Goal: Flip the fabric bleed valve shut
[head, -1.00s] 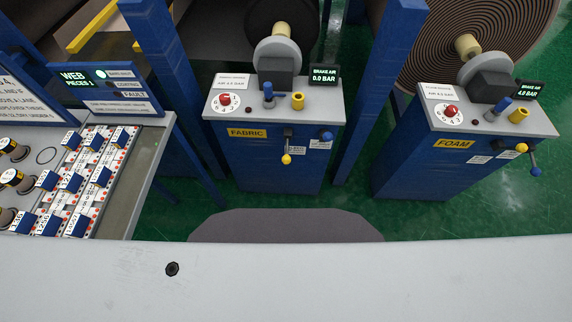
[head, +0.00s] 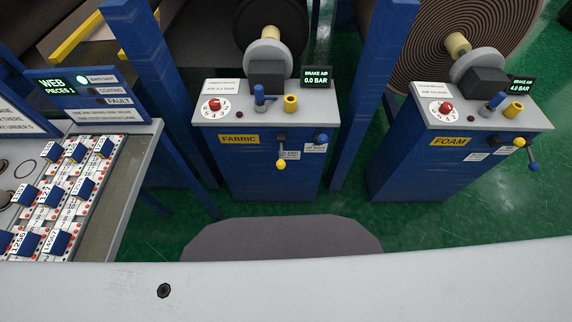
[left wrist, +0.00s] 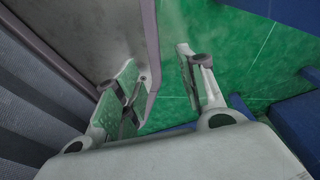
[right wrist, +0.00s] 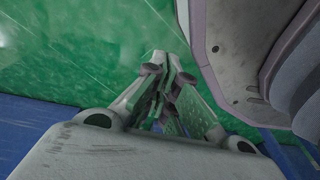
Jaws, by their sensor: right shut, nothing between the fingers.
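The blue FABRIC cabinet (head: 265,175) stands at the centre of the head view. On its front, a lever with a yellow knob (head: 281,163) hangs down, and a lever with a blue knob (head: 321,138) sits to its right. Their small labels are too small to read surely, so I cannot tell which is the bleed valve. The fabric BRAKE AIR display (head: 317,77) reads 0.0 BAR. My left gripper (left wrist: 160,75) is open and empty, over green floor in the left wrist view. My right gripper (right wrist: 165,70) is shut and empty. Neither gripper shows in the head view.
The FOAM cabinet (head: 420,170), reading 4.0 BAR, stands to the right with similar levers. A blue post (head: 362,90) rises between the cabinets. A console (head: 125,170) with several blue switches is at left. Green floor (head: 400,225) lies open before the cabinets.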

